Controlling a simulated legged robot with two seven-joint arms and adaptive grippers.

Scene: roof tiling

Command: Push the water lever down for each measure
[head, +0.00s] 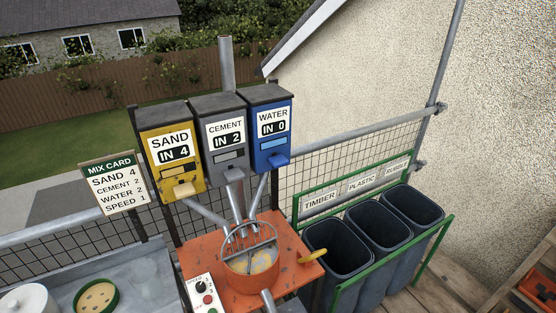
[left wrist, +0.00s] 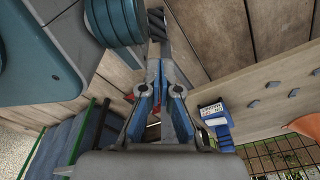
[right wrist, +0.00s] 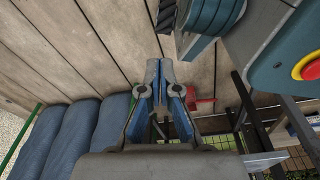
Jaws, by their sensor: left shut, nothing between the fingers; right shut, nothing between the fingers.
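The blue water dispenser (head: 267,130) stands at the right of three dispensers, with a counter reading IN 0. The mix card (head: 115,184) reads sand 4, cement 2, water 2, with a speed line. The orange mixer drum (head: 251,262) sits below the chutes with pale material inside. My left gripper (left wrist: 161,66) and my right gripper (right wrist: 166,66) are shut and empty in their wrist views, pointing over wooden boards. Neither gripper shows in the head view, so both are away from the lever.
The yellow sand dispenser (head: 172,150) reads IN 4 and the grey cement dispenser (head: 224,131) reads IN 2. Timber, plastic and rubble bins (head: 338,250) in a green frame stand to the right. A speed panel (head: 203,296) is at the mixer's front. A mesh railing runs behind.

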